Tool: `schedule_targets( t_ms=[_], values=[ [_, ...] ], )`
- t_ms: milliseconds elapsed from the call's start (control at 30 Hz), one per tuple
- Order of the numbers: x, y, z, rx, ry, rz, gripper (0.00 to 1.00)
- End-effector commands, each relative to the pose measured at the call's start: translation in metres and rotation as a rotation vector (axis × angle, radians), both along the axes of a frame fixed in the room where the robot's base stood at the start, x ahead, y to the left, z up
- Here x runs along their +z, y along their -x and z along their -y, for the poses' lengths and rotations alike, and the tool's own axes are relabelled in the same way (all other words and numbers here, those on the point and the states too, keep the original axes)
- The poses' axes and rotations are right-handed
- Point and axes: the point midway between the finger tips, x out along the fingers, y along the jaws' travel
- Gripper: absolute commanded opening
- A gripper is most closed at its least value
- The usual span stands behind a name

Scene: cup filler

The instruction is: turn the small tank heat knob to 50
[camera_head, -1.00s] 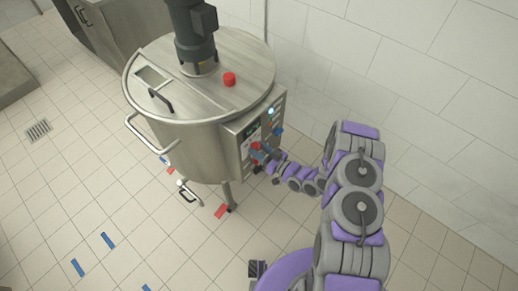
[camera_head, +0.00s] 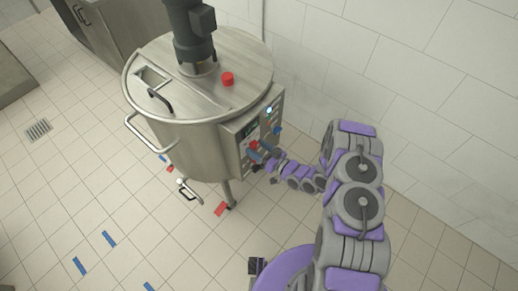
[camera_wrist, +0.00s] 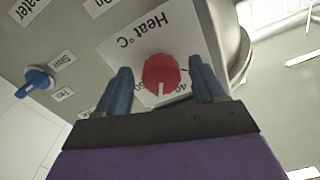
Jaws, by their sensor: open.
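The heat knob (camera_wrist: 161,75) is red with a white pointer mark, on a white plate labelled "Heat °C" (camera_wrist: 140,38) in the wrist view. Its pointer faces toward my gripper, near a partly hidden number. My gripper (camera_wrist: 162,82) is open, with one blue-grey finger on each side of the knob. I cannot tell if either finger touches it. In the head view my gripper (camera_head: 258,152) is at the control panel (camera_head: 246,132) on the side of the steel tank (camera_head: 195,120).
A blue knob (camera_wrist: 36,81) sits left of the heat plate in the wrist view. A red button (camera_head: 228,79) is on the tank lid. A pipe handle (camera_head: 187,190) sticks out low. The tiled floor (camera_head: 90,200) is mostly clear, with tape marks. A wall (camera_head: 400,80) stands behind.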

Motion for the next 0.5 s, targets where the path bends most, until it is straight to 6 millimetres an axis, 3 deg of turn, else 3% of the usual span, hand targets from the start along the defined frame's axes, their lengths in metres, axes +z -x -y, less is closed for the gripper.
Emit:
schedule_targets(
  t_ms=[233,500],
  values=[
    [0.000,0.007,0.011,-0.004,0.000,-0.002,0.69],
    [0.000,0.032,0.044,-0.005,-0.001,-0.004,0.69]
  ],
)
